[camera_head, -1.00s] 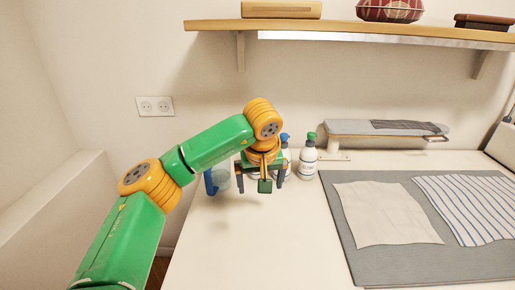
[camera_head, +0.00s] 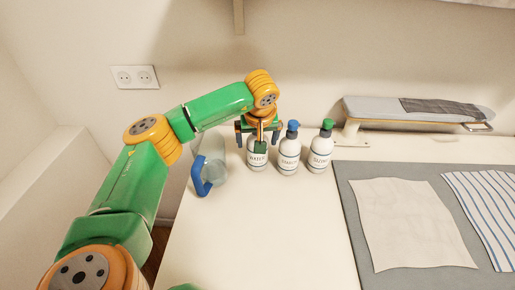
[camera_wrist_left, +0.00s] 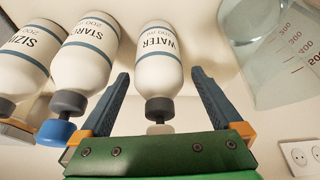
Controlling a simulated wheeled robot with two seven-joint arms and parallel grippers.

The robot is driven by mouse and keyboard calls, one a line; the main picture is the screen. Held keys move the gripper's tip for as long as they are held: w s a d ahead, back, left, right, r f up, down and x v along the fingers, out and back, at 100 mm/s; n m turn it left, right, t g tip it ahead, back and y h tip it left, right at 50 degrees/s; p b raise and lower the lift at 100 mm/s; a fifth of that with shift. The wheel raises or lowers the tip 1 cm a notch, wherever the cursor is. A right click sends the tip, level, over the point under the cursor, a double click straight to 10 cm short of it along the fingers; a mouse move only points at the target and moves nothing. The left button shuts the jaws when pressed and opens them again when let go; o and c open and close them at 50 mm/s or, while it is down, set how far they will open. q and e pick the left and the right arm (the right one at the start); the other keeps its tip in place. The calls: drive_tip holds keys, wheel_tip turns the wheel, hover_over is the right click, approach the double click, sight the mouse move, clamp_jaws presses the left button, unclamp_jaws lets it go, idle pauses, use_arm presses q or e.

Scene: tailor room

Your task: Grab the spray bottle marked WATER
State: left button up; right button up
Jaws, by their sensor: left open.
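The white spray bottle marked WATER (camera_head: 256,160) stands upright at the left end of a row of three on the table. Its top is hidden behind my left gripper (camera_head: 257,139) in the head view. In the left wrist view, the WATER bottle (camera_wrist_left: 158,62) appears upside down, with a dark collar and a pale top near the palm. My left gripper (camera_wrist_left: 160,75) is open, with one finger on each side of the bottle and visible gaps between. It holds nothing.
The STARCH bottle (camera_head: 289,152) with a blue top stands close by, then the green-topped SIZING bottle (camera_head: 320,151). A clear measuring jug (camera_head: 213,168) with a blue handle stands left. A grey mat (camera_head: 355,205) with cloths lies right.

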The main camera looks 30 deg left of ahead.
use_arm(q)
drive_tip(key=shift+w+a+f, duration=0.25)
drive_tip(key=shift+w+f, duration=0.1)
drive_tip(key=shift+f, duration=0.25)
drive_tip(key=shift+s+d+r, duration=0.1)
drive_tip(key=c, duration=0.6)
clamp_jaws()
use_arm(e)
drive_tip(key=shift+w+a+r, duration=0.1)
drive_tip(key=shift+w+a, duration=0.05)
drive_tip(key=shift+a, duration=0.2)
